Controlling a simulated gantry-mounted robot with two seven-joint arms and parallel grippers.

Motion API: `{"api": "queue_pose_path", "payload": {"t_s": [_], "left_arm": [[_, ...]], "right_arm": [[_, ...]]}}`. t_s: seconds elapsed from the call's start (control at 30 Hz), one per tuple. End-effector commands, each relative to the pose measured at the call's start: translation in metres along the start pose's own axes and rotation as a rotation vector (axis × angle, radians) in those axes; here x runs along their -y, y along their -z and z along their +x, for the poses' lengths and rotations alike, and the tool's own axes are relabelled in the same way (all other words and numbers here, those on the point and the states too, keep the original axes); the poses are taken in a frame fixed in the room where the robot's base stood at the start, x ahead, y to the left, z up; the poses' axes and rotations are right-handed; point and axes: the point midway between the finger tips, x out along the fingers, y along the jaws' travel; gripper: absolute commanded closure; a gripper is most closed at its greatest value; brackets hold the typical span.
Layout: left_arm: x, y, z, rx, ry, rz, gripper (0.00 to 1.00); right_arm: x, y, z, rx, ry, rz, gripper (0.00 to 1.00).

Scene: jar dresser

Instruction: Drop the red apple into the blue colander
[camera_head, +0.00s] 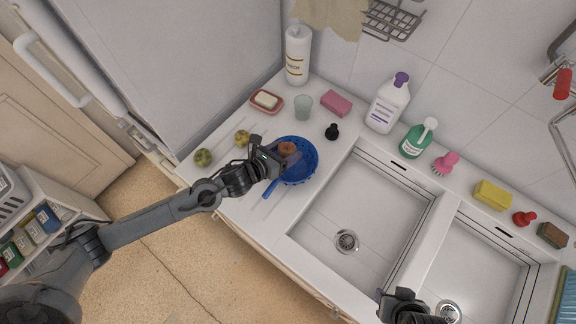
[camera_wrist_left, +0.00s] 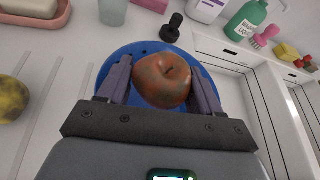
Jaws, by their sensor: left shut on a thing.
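The red apple (camera_wrist_left: 163,80), mottled red and green-brown, is held between the two fingers of my left gripper (camera_wrist_left: 160,82). In the head view my left gripper (camera_head: 283,158) is over the blue colander, and the apple (camera_head: 287,148) shows at its fingertips. The blue colander (camera_head: 306,172) is on the counter left of the sink, its handle pointing to the lower left. In the left wrist view the colander (camera_wrist_left: 235,98) lies behind and below the apple. I cannot tell the exact height of the apple over it. My right gripper (camera_head: 400,298) is at the bottom edge; its fingers are unclear.
Two greenish-yellow fruits (camera_head: 203,157) (camera_head: 242,138) sit left of the colander. A soap dish (camera_head: 279,111), a glass (camera_head: 303,107), a pink sponge (camera_head: 337,103) and a black stopper (camera_head: 332,132) stand behind it. The double sink (camera_head: 350,205) is to the right.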

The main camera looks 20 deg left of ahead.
Motion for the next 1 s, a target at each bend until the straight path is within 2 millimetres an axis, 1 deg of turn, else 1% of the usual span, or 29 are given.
{"api": "queue_pose_path", "payload": {"t_s": [0.27,0.3,0.47,0.5,0.77,0.87,1.0], "left_arm": [[0.000,0.001,0.001,0.002,0.000,0.000,0.69],[0.000,0.001,0.001,0.002,0.000,0.000,0.32],[0.000,0.001,0.001,0.001,0.000,0.000,0.08],[0.000,0.001,0.001,0.001,0.000,0.000,0.06],[-0.001,0.002,-0.001,-0.001,-0.001,0.000,0.06],[-0.001,0.002,-0.006,-0.001,-0.002,0.001,0.06],[-0.001,0.002,-0.024,-0.001,0.000,0.001,0.06]], "right_arm": [[-0.003,0.000,0.001,-0.001,-0.008,-0.008,0.57],[-0.003,0.000,0.001,-0.001,-0.009,-0.009,0.57],[-0.003,0.000,0.001,-0.002,-0.009,-0.009,0.57],[-0.003,0.000,0.001,-0.002,-0.009,-0.009,0.57],[-0.002,0.001,0.001,-0.003,-0.007,-0.005,0.57],[-0.002,0.001,0.001,-0.003,-0.005,-0.003,0.57],[-0.001,0.001,0.001,-0.004,-0.003,-0.001,0.57]]}}
